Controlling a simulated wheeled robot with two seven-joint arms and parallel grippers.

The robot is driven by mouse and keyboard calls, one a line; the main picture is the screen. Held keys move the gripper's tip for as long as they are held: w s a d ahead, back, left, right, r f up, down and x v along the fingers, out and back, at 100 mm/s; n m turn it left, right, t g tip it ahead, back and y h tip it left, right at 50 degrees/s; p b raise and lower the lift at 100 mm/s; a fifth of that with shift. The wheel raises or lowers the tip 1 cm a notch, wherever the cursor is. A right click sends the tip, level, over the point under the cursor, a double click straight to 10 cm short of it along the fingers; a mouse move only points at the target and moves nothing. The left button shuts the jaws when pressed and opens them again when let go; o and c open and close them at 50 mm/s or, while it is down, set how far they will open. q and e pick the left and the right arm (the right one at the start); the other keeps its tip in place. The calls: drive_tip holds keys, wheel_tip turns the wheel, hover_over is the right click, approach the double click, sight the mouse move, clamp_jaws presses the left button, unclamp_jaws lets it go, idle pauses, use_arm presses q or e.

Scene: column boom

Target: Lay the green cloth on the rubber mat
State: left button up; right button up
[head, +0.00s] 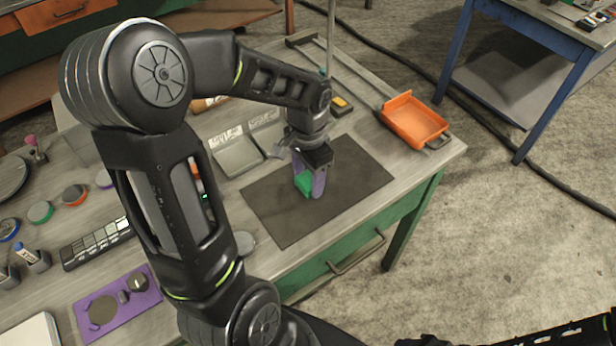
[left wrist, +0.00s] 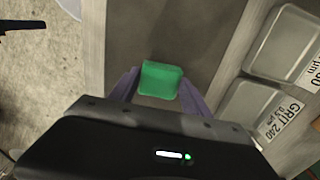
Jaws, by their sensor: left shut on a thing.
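The green cloth (head: 304,184) is a small folded block between the purple fingers of my left gripper (head: 311,182). In the left wrist view the cloth (left wrist: 160,80) sits between the two fingertips of the left gripper (left wrist: 159,84), which is shut on it. The dark rubber mat (head: 277,214) lies flat on the workbench, and the gripper and cloth are over its middle. The mat (left wrist: 165,35) also shows behind the cloth in the left wrist view. I cannot tell whether the cloth touches the mat. My right gripper is not in view.
An orange tray (head: 413,121) stands at the bench's right corner. Grey trays with grit labels (head: 238,157) lie left of the mat. A thin upright pole (head: 331,40) stands behind. A purple board (head: 118,304) and several small pots are at the left. The mat's right part is bare.

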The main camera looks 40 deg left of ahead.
sight(308, 180)
use_arm(q)
drive_tip(key=shift+f, duration=0.4)
drive_tip(key=shift+f, duration=0.15)
drive_tip(key=o, duration=1.3)
drive_tip(key=shift+o, duration=0.2)
wheel_tip(308, 180, up, 12)
drive_tip(key=shift+r, duration=0.2)
